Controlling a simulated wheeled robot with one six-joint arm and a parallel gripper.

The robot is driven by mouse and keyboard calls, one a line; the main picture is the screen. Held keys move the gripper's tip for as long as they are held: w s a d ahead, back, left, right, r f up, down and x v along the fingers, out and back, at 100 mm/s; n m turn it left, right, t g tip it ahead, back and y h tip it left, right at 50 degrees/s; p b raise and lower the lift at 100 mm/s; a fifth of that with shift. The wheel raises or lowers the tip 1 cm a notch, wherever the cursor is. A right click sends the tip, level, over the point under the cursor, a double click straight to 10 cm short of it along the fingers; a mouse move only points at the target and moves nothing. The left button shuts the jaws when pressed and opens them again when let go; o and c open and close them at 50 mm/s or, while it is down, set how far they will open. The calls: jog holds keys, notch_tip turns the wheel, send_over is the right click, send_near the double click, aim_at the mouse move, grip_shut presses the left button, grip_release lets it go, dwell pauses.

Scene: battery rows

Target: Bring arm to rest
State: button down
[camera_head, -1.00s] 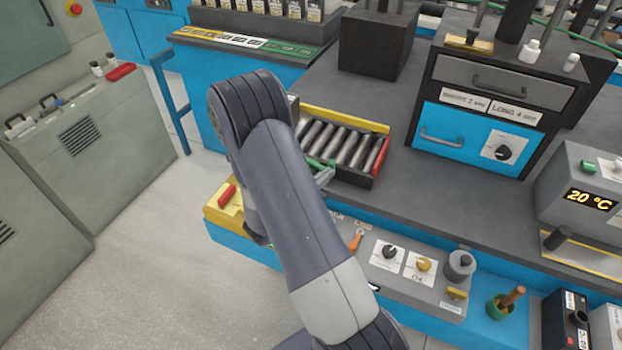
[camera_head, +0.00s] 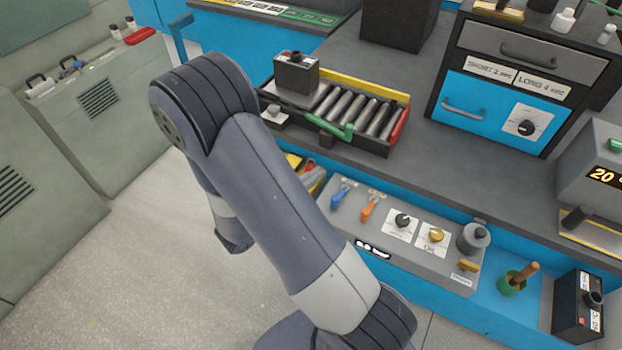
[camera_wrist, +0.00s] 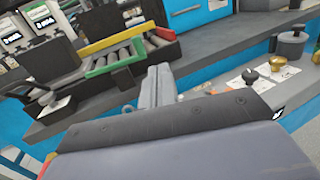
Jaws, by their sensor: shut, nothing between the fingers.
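My arm (camera_head: 270,200) is folded and crosses the head view from the bottom to the upper left. Its wrist end hangs over the floor, left of the bench. My gripper is hidden behind the arm in the head view. In the wrist view, my gripper (camera_wrist: 157,85) shows as two grey fingers side by side, shut and empty. They are apart from the roller tray, which lies beyond them.
The roller tray (camera_head: 398,127) holds a black box (camera_head: 295,72) at its left end. A control panel (camera_head: 345,232) with levers and knobs runs along the bench front. A drawer cabinet (camera_head: 500,85) stands behind. Grey floor (camera_head: 120,270) is clear at left.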

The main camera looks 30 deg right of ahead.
jog(key=shift+s+a, duration=0.1)
jog(key=shift+a, duration=0.1)
jog(key=shift+d, duration=0.1)
jog(key=w+d+p, duration=0.3)
jog(key=w+d, duration=0.4)
jog(key=d, duration=0.5)
jog(key=shift+r, duration=0.15)
jog(key=shift+a, duration=0.1)
